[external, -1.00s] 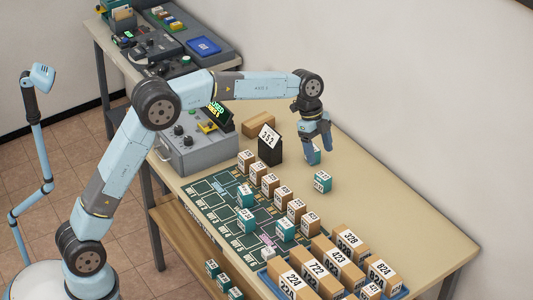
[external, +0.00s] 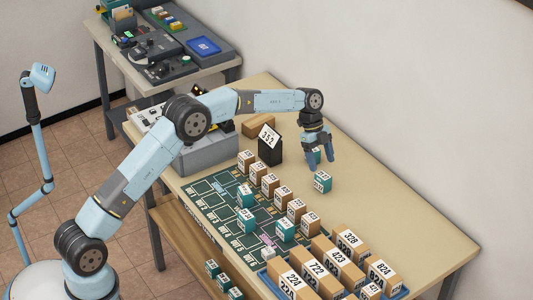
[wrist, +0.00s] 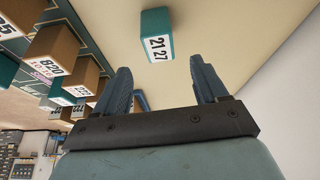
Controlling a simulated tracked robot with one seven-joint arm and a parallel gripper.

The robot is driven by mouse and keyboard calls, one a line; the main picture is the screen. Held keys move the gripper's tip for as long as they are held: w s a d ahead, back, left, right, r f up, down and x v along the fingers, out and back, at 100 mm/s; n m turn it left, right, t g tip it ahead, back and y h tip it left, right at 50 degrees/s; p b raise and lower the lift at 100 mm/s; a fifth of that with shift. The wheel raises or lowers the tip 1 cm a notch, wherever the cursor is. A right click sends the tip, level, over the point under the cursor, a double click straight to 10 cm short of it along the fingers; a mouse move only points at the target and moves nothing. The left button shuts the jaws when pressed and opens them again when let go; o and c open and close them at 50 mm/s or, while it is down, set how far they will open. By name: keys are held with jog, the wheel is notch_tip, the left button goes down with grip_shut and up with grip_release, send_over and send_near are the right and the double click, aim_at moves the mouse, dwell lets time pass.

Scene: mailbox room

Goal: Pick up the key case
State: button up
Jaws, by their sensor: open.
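Key case is not labelled as such; the likely candidates are teal numbered boxes. One teal box (external: 322,181) stands on the bare table, just below and right of my gripper (external: 316,163) in the external view. My gripper is open, pointing down, with nothing seen held.
A black stand with a number card (external: 270,145) is left of my gripper. A green mat (external: 205,187) with brown and teal boxes lies nearer the front. Larger brown cartons (external: 383,273) stand at the lower right. The table's right side (external: 400,205) is clear.

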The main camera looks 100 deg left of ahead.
aim_at(323, 175)
jog(key=x, duration=0.3)
jog(key=shift+f, duration=0.25)
jog(key=shift+s+a+x, duration=0.1)
jog(key=shift+x, duration=1.2)
jog(key=shift+s+a+x, duration=0.15)
jog(key=shift+x, duration=1.15)
jog(key=shift+f, duration=0.15)
jog(key=c, duration=1.1)
